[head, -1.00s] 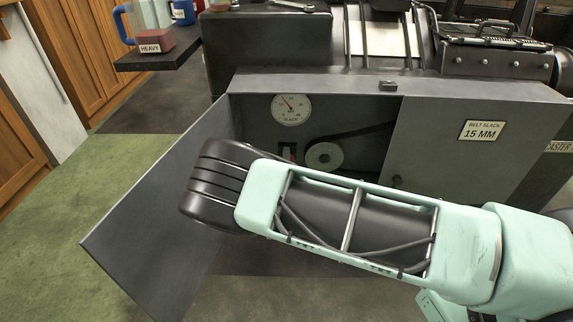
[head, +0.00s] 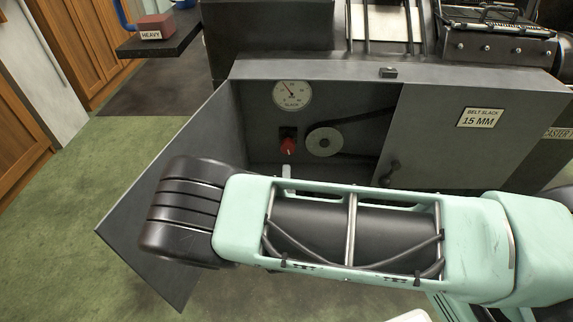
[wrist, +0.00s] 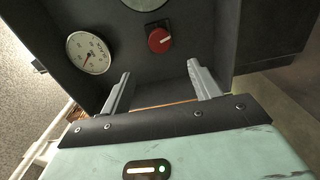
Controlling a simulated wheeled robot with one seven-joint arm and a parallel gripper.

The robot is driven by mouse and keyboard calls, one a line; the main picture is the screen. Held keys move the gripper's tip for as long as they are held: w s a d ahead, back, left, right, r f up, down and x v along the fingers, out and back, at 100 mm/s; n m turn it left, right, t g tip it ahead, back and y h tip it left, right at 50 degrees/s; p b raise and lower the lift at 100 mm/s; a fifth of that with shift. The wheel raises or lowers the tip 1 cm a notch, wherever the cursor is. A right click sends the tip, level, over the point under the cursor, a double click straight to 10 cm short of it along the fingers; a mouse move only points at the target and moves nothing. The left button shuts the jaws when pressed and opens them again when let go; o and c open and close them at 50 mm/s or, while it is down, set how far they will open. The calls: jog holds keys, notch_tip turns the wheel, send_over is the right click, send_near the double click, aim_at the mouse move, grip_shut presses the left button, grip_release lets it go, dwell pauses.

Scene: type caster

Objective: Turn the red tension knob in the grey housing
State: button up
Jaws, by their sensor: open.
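The red tension knob (head: 288,146) is on the back wall inside the open left part of the grey housing (head: 480,155), below a round dial gauge (head: 292,95) and left of a belt pulley (head: 324,141). In the wrist view the knob (wrist: 159,40) shows a pale mark, and the gauge (wrist: 88,52) is to its left. My gripper (wrist: 158,70) is open and empty, its two fingers pointing toward the knob. The knob appears between and beyond the fingertips, apart from them. In the head view my arm hides most of the gripper; a pale fingertip shows below the knob.
The housing's grey door (head: 150,225) hangs open at the left, behind my arm. A plate reading "BELT SLACK 15 MM" (head: 480,118) is on the closed right part. A red block marked "HEAVY" (head: 156,27) sits on a dark shelf at the upper left.

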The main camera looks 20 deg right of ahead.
jog(key=shift+v, duration=1.6)
